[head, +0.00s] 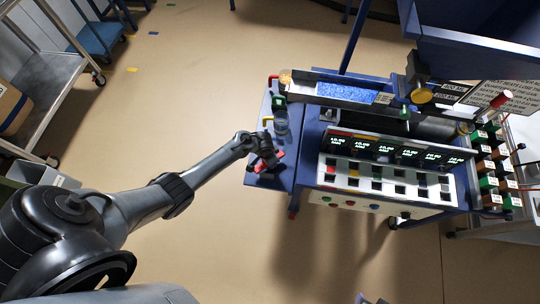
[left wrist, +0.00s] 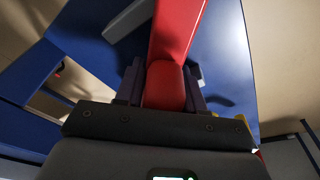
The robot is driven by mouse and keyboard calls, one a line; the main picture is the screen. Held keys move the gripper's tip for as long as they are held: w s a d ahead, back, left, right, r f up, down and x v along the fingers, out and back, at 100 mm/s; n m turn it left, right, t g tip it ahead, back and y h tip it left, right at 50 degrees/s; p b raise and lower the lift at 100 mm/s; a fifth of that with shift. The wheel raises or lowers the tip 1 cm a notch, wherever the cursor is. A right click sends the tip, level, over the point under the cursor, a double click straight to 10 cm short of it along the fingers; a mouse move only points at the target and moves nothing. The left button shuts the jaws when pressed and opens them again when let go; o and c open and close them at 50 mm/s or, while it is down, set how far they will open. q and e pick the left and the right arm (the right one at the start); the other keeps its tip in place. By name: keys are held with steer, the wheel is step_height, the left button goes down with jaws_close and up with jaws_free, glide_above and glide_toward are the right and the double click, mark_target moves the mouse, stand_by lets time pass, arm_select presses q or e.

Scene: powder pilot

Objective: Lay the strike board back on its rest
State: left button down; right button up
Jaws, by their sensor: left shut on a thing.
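My left gripper (head: 266,156) is over the blue side shelf (head: 275,182) at the left end of the machine. It is shut on a red piece, which I take to be the strike board (head: 277,156). In the left wrist view the red piece (left wrist: 178,30) runs up and away from between the dark fingers (left wrist: 164,88), above the blue surface. A grey bar (left wrist: 127,20) shows beside it. I cannot make out the rest clearly, nor whether the board touches anything. My right gripper is not in view.
A trough of blue granules (head: 340,92) lies further back. A panel with several displays (head: 395,148) is to the right. A metal cart (head: 50,85) is at far left. The floor between is open.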

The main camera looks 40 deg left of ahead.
arm_select(q)
steer(key=shift+f+b, duration=0.4)
steer(key=shift+f, duration=0.15)
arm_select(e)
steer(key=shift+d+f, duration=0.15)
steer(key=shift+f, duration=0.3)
arm_select(q)
steer(key=c, duration=0.6)
jaws_free()
steer(key=shift+o, duration=2.5)
steer(key=shift+s+d+f, duration=0.1)
steer(key=shift+d, duration=0.1)
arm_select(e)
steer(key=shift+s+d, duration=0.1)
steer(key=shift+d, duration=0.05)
arm_select(q)
steer(key=shift+a, duration=0.2)
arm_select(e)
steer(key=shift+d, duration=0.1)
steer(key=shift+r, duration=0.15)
